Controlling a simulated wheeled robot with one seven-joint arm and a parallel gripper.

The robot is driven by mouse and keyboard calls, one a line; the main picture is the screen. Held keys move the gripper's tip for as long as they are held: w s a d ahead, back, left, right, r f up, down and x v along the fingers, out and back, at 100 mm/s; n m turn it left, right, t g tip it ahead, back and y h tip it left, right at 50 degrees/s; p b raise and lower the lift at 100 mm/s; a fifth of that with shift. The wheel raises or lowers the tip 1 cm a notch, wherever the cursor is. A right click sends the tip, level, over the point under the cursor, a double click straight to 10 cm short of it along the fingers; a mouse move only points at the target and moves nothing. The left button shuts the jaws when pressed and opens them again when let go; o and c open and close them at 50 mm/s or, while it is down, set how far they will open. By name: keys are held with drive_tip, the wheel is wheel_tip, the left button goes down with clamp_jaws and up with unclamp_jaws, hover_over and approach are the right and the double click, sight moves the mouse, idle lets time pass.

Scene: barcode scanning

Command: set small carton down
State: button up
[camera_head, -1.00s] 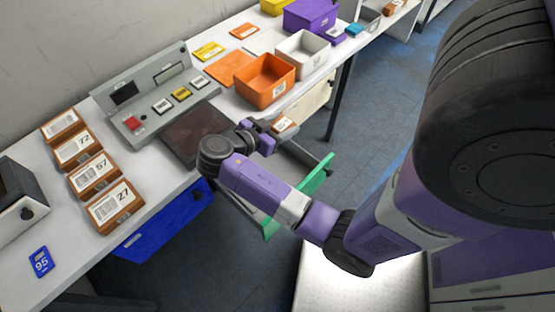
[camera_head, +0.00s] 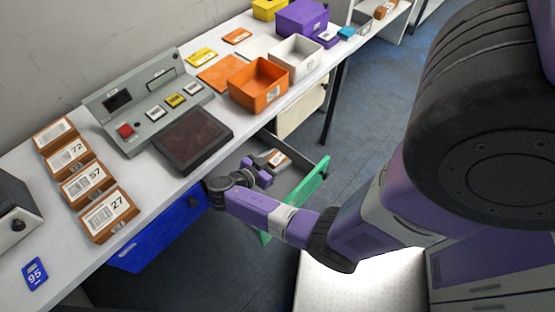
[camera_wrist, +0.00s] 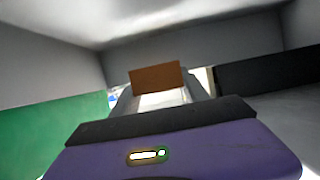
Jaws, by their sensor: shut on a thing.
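The small carton (camera_head: 279,158), brown with a white label on top, is held in my gripper (camera_head: 268,168) over or inside the open drawer. In the wrist view the brown end of the carton (camera_wrist: 155,77) shows just beyond my gripper (camera_wrist: 160,100), which is shut on it. The drawer has a grey inside (camera_head: 300,171) and a green front (camera_head: 300,203). In the wrist view the green panel (camera_wrist: 50,138) stands at the left, with grey walls around. I cannot tell whether the carton touches the drawer's floor.
The table above holds a dark flat plate (camera_head: 193,140), a grey panel with buttons (camera_head: 146,122), an orange bin (camera_head: 258,100), a white bin (camera_head: 296,70) and several brown labelled cartons (camera_head: 105,212). A blue drawer (camera_head: 150,238) is beneath the table's left part. Dark floor lies right.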

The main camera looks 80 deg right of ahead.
drive_tip(key=shift+f+b, duration=0.7)
drive_tip(key=shift+b, duration=0.1)
drive_tip(key=o, duration=1.5)
drive_tip(key=shift+r, duration=0.1)
